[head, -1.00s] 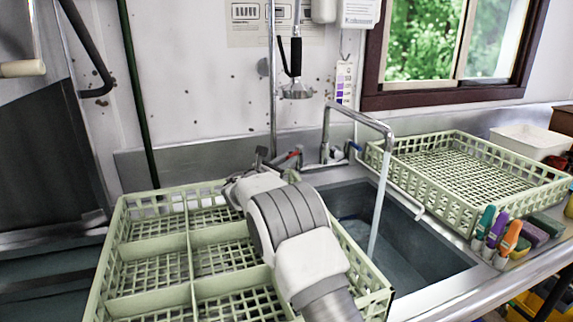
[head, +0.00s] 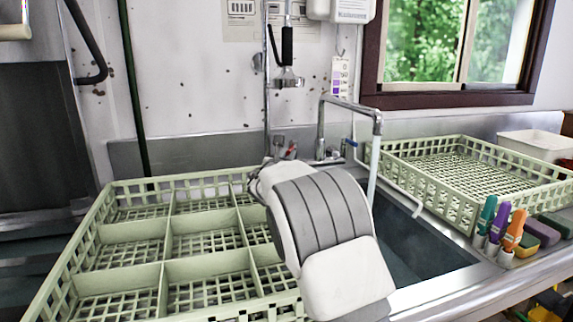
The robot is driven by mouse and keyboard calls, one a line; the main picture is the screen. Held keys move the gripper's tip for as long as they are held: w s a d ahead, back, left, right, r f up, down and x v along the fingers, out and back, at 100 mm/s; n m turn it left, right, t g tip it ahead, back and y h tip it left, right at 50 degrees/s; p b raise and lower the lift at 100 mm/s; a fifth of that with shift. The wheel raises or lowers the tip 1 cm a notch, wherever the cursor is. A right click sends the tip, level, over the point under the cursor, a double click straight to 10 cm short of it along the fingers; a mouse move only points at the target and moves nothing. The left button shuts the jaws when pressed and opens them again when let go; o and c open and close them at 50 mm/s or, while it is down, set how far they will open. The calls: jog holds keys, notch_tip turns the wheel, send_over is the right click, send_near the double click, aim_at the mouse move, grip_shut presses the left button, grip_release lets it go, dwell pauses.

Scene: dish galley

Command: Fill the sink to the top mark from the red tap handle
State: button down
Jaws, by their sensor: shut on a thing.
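The red tap handle (head: 291,151) shows as a small red piece at the back of the counter, left of the spout. My gripper (head: 282,154) is at the handle and shut on it; my wrist hides most of the fingers. The chrome spout (head: 350,104) arches over the sink, and a pale stream of water (head: 373,165) falls from its end. The grey sink (head: 425,240) is partly hidden behind my arm. Water (head: 402,262) shows low in its visible part, but its exact level is unclear. I see no fill mark.
A pale green divided rack (head: 135,228) fills the counter left of the sink. Another green rack (head: 460,140) stands to the right. A spray head (head: 287,78) hangs above the tap.

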jog(key=shift+d+y+b, duration=0.15)
jog(key=shift+y+b, duration=0.15)
jog(key=shift+b, duration=0.1)
jog(key=c, duration=0.8)
grip_release()
jog(key=shift+c, duration=0.2)
jog(key=s+a+p, duration=0.1)
jog(key=s+a, duration=0.1)
jog(key=s, duration=1.5)
jog(key=shift+s+a, duration=0.15)
jog(key=shift+a, duration=0.2)
